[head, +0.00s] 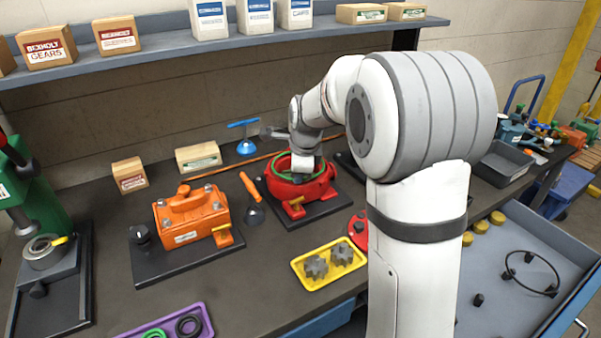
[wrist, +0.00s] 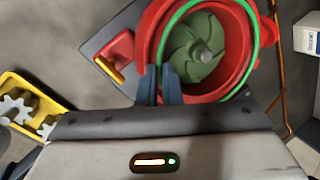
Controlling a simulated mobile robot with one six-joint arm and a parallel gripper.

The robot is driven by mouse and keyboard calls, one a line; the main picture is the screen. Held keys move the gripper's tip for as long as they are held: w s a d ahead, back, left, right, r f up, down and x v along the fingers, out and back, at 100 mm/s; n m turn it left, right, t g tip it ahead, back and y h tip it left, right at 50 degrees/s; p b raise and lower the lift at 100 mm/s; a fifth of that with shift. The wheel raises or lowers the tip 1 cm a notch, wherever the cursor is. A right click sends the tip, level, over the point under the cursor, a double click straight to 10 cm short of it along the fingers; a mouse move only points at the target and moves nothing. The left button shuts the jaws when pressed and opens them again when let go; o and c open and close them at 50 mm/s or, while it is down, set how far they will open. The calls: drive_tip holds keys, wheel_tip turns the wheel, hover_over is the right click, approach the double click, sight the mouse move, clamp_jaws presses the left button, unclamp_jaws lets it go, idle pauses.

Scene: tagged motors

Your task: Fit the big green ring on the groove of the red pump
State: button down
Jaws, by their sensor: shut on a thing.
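The red pump (head: 322,190) stands on a dark base plate on the bench in the head view. It also shows in the wrist view (wrist: 151,25), with a green impeller (wrist: 200,50) inside its open round mouth. The big green ring (wrist: 253,60) lies over the pump's mouth, along the rim; it shows as a green arc (head: 277,164) in the head view. My gripper (wrist: 164,72) is shut on the near left part of the ring, at the pump's rim. I cannot tell whether the ring sits in the groove.
A yellow tray (head: 300,272) with grey gears is in front. A purple tray (head: 205,318) holds smaller rings. An open drawer (head: 490,315) is at the right.

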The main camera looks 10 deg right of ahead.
drive_tip(key=c, duration=1.5)
unclamp_jaws()
drive_tip(key=shift+o, duration=0.2)
drive_tip(key=o, duration=0.5)
drive_tip(key=shift+s, duration=0.1)
drive_tip(key=shift+r+p, duration=0.55)
drive_tip(key=shift+r, duration=0.2)
wheel_tip(320, 180, up, 6)
drive_tip(key=p, duration=0.4)
drive_tip(key=shift+f, duration=0.15)
drive_tip(key=v, duration=0.8)
drive_tip(key=shift+b, duration=0.3)
